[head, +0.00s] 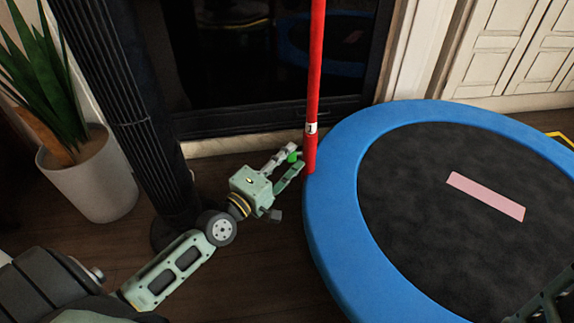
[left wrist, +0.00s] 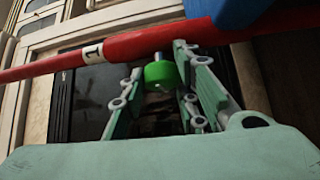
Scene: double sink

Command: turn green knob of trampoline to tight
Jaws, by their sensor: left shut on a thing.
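The trampoline (head: 330,215) has a blue padded rim and a dark mat with a pink patch. A red pole (head: 314,75) rises at its left edge and bears a small white label. The green knob (head: 293,157) sits low on the pole's left side; it also shows in the left wrist view (left wrist: 160,75) on a short metal stem just below the red pole (left wrist: 130,47). My left gripper (head: 294,156) is shut on the green knob, one finger on each side. The knob's tight mark cannot be made out.
A potted plant (head: 95,185) and a dark ribbed column (head: 130,100) stand at the left. A dark glass-fronted unit (head: 230,60) is behind the pole. Wooden floor (head: 250,270) is clear before the trampoline. Part of my right arm (head: 543,300) shows at bottom right.

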